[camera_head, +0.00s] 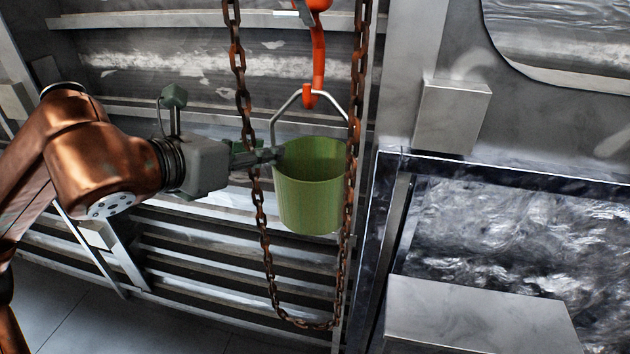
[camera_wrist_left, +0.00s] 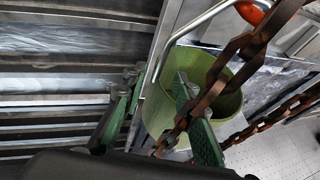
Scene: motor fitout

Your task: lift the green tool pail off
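The green tool pail (camera_head: 310,200) hangs upright by its wire bail (camera_head: 335,98) from an orange hook (camera_head: 318,70). My left gripper (camera_head: 268,157) reaches in from the left to the pail's left rim. In the left wrist view the two green fingers (camera_wrist_left: 156,80) stand apart. One is left of the pail (camera_wrist_left: 228,100) and the other overlaps its opening, with the near rim and bail end between them. Whether they touch the pail cannot be told. My right gripper is in neither view.
A rusty chain (camera_head: 262,215) hangs in a loop around the pail and crosses in front of my left gripper; it also crosses the left wrist view (camera_wrist_left: 222,80). Slatted metal shelving (camera_head: 190,255) stands behind. A grey box (camera_head: 452,115) and dark-framed panel (camera_head: 500,225) are at right.

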